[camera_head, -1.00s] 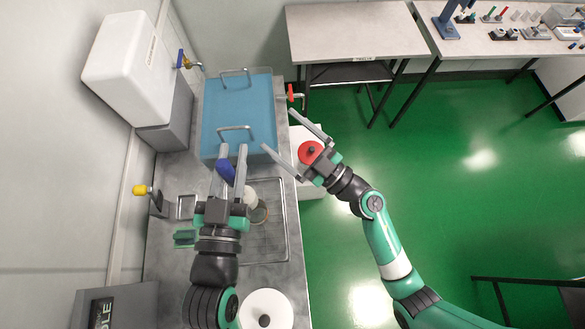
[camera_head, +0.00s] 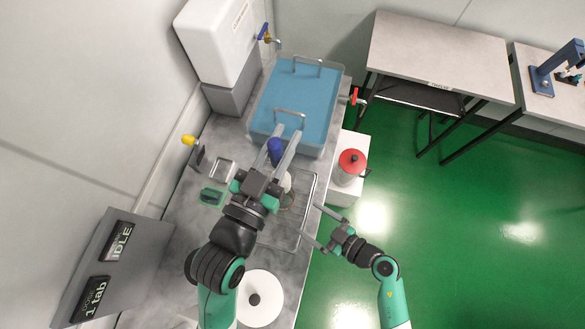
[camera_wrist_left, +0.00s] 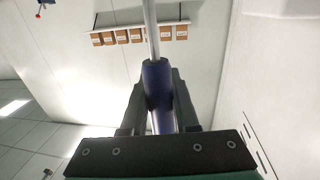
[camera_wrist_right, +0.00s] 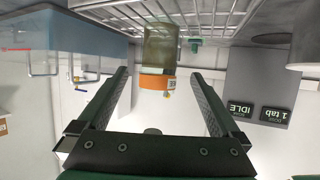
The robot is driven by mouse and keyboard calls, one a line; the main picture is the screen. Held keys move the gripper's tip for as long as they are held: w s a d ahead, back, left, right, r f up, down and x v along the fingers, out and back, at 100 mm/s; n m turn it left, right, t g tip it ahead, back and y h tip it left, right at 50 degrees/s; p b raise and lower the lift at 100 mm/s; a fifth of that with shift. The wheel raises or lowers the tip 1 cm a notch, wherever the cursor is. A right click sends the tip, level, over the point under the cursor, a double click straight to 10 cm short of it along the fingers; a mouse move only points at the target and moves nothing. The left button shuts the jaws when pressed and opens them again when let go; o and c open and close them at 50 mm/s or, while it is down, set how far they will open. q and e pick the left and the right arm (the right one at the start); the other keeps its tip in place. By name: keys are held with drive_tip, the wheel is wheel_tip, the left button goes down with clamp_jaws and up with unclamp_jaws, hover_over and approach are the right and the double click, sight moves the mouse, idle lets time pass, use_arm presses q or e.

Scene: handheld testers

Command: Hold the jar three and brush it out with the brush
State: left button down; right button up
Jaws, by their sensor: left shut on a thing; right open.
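My left gripper (camera_head: 285,148) is shut on the blue handle of the brush (camera_head: 275,150), above the near side of the blue basin. In the left wrist view the blue handle (camera_wrist_left: 158,85) sits between the fingers, with a metal rod running up from it; no bristles are clear. A jar of olive-tinted glass with an orange band (camera_wrist_right: 158,50) shows in the right wrist view, beyond and between the open fingers. My right gripper (camera_head: 312,224) is open and empty at the rack's right edge.
A blue basin (camera_head: 300,95) with wire handles lies behind the wire rack (camera_head: 290,232). A red-lidded canister (camera_head: 351,162) stands on a white block at right.

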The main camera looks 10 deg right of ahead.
hover_over(284, 205)
wheel_tip(284, 205, down, 4)
drive_tip(key=shift+w+f, duration=0.1)
drive_tip(key=shift+f, duration=0.15)
drive_tip(key=c, duration=1.4)
use_arm(q)
drive_tip(key=w+a+f+n+t+y, duration=0.35)
drive_tip(key=a+f+n+y, duration=0.2)
drive_tip(key=a+y, duration=0.3)
drive_tip(key=s+d, duration=0.3)
drive_tip(key=d, duration=0.4)
drive_tip(key=shift+r+g, duration=0.3)
drive_tip(key=shift+g, duration=0.05)
drive_tip(key=shift+s+n+y, duration=0.1)
drive_tip(key=shift+n+y, duration=0.15)
